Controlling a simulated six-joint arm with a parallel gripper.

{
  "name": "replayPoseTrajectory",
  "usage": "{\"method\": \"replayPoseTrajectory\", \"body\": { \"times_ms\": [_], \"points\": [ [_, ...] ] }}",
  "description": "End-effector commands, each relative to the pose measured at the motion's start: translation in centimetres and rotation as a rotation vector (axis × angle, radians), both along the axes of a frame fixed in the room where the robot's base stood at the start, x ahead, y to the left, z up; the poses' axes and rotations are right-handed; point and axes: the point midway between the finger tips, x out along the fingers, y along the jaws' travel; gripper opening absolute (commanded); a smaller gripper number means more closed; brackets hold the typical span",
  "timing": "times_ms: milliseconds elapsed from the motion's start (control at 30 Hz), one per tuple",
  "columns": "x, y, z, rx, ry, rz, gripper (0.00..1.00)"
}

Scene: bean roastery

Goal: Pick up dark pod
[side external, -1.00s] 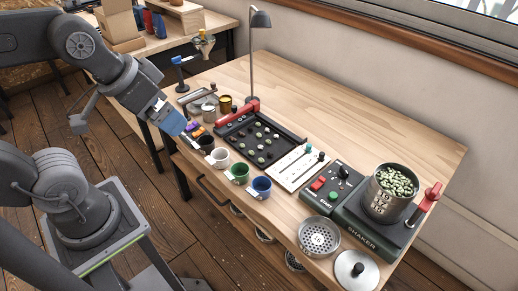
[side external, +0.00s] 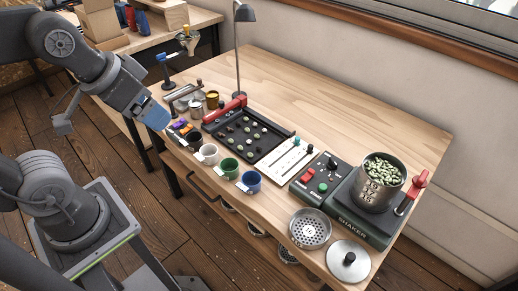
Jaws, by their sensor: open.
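My gripper (side external: 154,115) has blue fingers and is open, angled down at the left edge of the wooden table. It seems empty and is apart from the table's contents. A black tray (side external: 218,143) holds scattered dark and pale green beans.
White (side external: 209,154), green (side external: 229,168) and blue (side external: 250,182) cups line the front edge. A lamp (side external: 239,50) stands behind. A shaker (side external: 350,215) with a can of green beans (side external: 378,182) stands right. The table's back right is clear.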

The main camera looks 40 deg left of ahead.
Motion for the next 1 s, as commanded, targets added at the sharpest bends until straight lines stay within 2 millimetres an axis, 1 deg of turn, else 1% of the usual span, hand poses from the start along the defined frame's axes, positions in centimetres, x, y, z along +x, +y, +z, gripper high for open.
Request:
{"method": "replayPoseTrajectory", "body": {
  "times_ms": [33,67,533,767,833,933,967,1000],
  "points": [
    [0.0,0.0,0.0,0.000,0.000,0.000,0.80],
    [0.0,0.0,0.0,0.000,0.000,0.000,0.77],
    [0.0,0.0,0.0,0.000,0.000,0.000,0.32],
    [0.0,0.0,0.0,-0.001,0.001,0.002,0.32],
    [0.4,0.0,0.2,-0.008,0.006,0.017,0.32],
    [1.9,0.1,0.6,-0.038,0.030,0.079,0.32],
    [2.6,0.2,0.7,-0.051,0.041,0.109,0.32],
    [3.7,0.2,0.9,-0.073,0.057,0.156,0.32]
  ]
}}
